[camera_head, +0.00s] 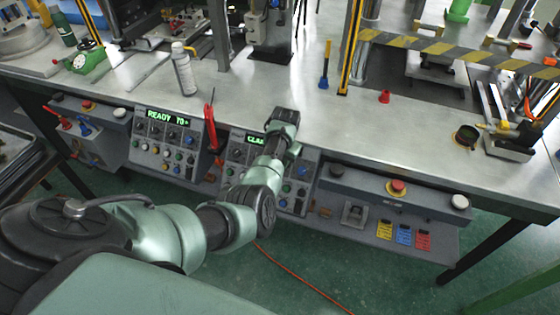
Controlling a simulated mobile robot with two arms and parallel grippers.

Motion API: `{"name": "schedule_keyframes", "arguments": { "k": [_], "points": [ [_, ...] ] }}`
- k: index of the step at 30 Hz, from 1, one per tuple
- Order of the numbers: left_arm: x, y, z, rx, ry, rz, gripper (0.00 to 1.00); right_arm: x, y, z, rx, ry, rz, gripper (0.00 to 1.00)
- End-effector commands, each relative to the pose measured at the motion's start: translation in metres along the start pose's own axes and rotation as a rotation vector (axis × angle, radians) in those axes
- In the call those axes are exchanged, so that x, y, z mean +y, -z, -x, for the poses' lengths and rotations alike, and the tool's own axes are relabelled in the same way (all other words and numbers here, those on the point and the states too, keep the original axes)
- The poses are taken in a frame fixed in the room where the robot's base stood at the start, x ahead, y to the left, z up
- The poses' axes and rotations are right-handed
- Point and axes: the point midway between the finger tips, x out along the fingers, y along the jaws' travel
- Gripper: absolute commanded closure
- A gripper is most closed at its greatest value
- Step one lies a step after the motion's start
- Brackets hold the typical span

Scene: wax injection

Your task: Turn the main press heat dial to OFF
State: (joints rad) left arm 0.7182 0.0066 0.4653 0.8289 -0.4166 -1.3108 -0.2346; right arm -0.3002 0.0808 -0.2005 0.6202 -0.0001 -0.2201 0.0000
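Two control panels stand on the front of the bench. The left panel (150,147) has a green display (168,117) reading "READY" and several small knobs and buttons. The right panel (305,171) has a display (255,139) partly covered by my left arm; "CLA" shows. It too carries small knobs. The dial labels are too small to read, so I cannot tell which one is the main press heat dial. My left gripper (284,119) is above the top of the right panel, at the bench's front edge. Its fingers cannot be made out. My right gripper is out of view.
A red-handled tool (212,130) stands between the panels. A grey bottle (184,70) and a blue brush (324,68) are on the benchtop (270,88). A red button (397,187) sits on the right front box. A striped barrier (450,52) crosses the back right.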

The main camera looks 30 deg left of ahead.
Motion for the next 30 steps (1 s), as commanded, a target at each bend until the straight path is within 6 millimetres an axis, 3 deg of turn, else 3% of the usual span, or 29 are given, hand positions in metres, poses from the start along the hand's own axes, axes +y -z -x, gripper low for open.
{"name": "schedule_keyframes", "arguments": {
  "k": [9, 10, 12, 23, 30],
  "points": [
    [0.002, -0.004, -0.003, -0.01, -0.004, 0.002, 1.0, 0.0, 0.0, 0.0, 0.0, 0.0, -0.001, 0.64],
    [0.002, -0.004, -0.003, -0.01, -0.004, 0.001, 0.7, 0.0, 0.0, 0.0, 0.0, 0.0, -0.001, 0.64],
    [0.002, -0.004, -0.003, -0.01, -0.004, 0.001, 0.51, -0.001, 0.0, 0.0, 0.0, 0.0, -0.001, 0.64],
    [0.001, -0.001, 0.001, -0.003, -0.001, 0.001, 0.51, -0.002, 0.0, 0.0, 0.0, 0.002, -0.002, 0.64],
    [0.001, 0.0, 0.031, 0.0, -0.001, 0.001, 0.51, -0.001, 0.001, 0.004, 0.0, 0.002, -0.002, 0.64]
  ]
}}
